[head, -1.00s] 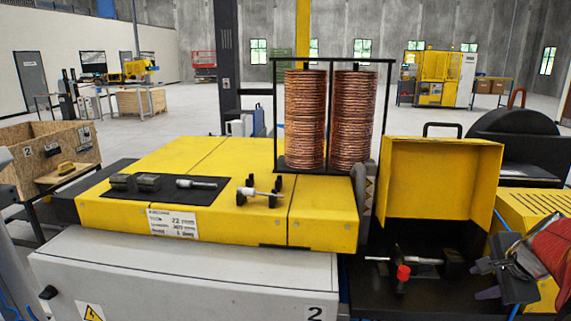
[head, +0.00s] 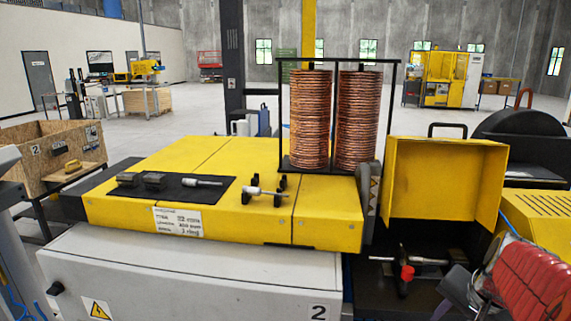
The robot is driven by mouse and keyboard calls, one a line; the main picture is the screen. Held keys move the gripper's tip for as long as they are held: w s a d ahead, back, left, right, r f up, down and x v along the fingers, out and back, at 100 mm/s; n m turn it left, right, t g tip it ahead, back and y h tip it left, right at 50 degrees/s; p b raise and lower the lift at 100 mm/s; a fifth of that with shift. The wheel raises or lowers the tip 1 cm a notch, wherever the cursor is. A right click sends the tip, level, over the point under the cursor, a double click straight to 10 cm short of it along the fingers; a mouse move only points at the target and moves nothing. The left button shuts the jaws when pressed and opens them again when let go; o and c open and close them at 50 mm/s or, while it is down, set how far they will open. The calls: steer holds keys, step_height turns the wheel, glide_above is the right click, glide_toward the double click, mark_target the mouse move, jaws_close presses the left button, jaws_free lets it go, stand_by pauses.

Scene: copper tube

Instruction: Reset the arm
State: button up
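My arm shows at the lower right corner of the head view, with a red ribbed section. My gripper (head: 458,290) is a dark shape at its left, low in front of the black bay of the machine. It is blurred and partly cut off by the bottom edge, so I cannot tell whether it is open or shut. I see nothing held in it. Two copper tube coils (head: 309,120) stand upright side by side in a black frame on the yellow machine top (head: 230,222).
A black mat (head: 175,197) holds dark blocks and a metal tool. A small rod (head: 262,192) rests on black supports. A yellow raised cover (head: 440,180) stands behind a clamp with a red knob (head: 407,272). A wooden crate (head: 25,160) is at left.

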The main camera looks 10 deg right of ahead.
steer(key=s+a+r+n, duration=0.1)
steer(key=a+n, duration=0.5)
steer(key=a, duration=0.6)
steer(key=s+a+r+n+t+y, duration=0.1)
steer(key=s+a+n, duration=0.3)
steer(key=a, duration=0.9)
steer(key=r+n, duration=0.1)
steer(key=n, duration=0.1)
steer(key=shift+s+n, duration=0.15)
steer(key=shift+n, duration=0.15)
steer(key=shift+c, duration=0.6)
